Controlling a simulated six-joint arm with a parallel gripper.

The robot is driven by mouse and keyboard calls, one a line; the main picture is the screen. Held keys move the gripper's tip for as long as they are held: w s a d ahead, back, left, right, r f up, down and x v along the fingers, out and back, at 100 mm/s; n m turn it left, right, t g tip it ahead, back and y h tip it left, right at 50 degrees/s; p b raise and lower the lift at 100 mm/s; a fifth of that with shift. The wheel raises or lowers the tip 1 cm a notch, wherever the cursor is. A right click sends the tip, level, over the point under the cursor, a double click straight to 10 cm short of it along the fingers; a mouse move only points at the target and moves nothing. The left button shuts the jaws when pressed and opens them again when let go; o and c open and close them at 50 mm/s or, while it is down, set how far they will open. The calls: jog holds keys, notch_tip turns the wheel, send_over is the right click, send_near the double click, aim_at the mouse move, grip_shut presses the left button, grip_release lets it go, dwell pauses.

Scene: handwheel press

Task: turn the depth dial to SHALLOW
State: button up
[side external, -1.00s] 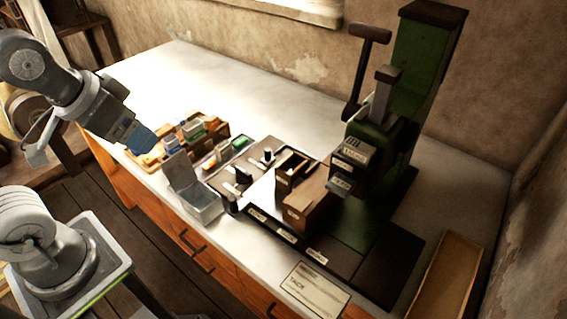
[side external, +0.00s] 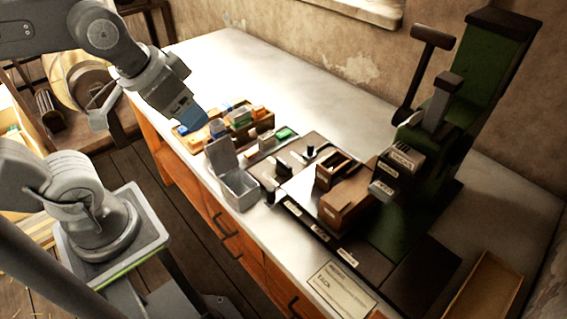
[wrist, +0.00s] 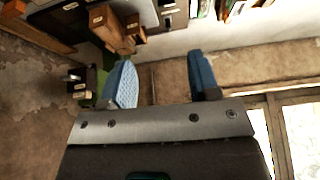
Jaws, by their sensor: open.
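My gripper (side external: 186,108) is raised at the left of the bench in the side view, well away from the press. In the wrist view its two blue fingers (wrist: 162,82) stand apart with nothing between them. Small black knobs, one farther back (side external: 310,151) and one nearer (side external: 283,167), stand on a dark panel (side external: 322,143) in the middle of the bench. I cannot tell which is the depth dial, and its marks are too small to read. The green press (side external: 487,75) stands at the right, with labelled blocks (side external: 400,160) at its front.
An open grey metal box (side external: 240,187) stands left of the panel. A tray of small coloured items (side external: 225,123) lies behind it. A wooden block (side external: 345,203) sits before the press. A paper card (side external: 341,289) and wooden tray (side external: 487,290) lie nearer. The back of the bench is clear.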

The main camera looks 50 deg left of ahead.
jog(key=w+m+g, duration=0.1)
jog(key=w+m, duration=0.1)
jog(key=w, duration=0.1)
jog(key=w+f+m+g, duration=0.1)
jog(key=w+m, duration=0.2)
jog(key=w, duration=0.1)
jog(key=w+f+m, duration=0.1)
jog(key=w+m, duration=0.2)
jog(key=w, duration=0.1)
jog(key=shift+w+a+f+g, duration=0.1)
jog(key=shift+f+g, duration=0.1)
jog(key=shift+g, duration=0.2)
jog(key=shift+c, duration=1.3)
jog(key=m+g, duration=0.3)
jog(key=m, duration=0.7)
send_over(284, 163)
notch_tip(284, 163, down, 11)
notch_tip(284, 163, down, 14)
jog(key=shift+r, duration=0.25)
grip_shut()
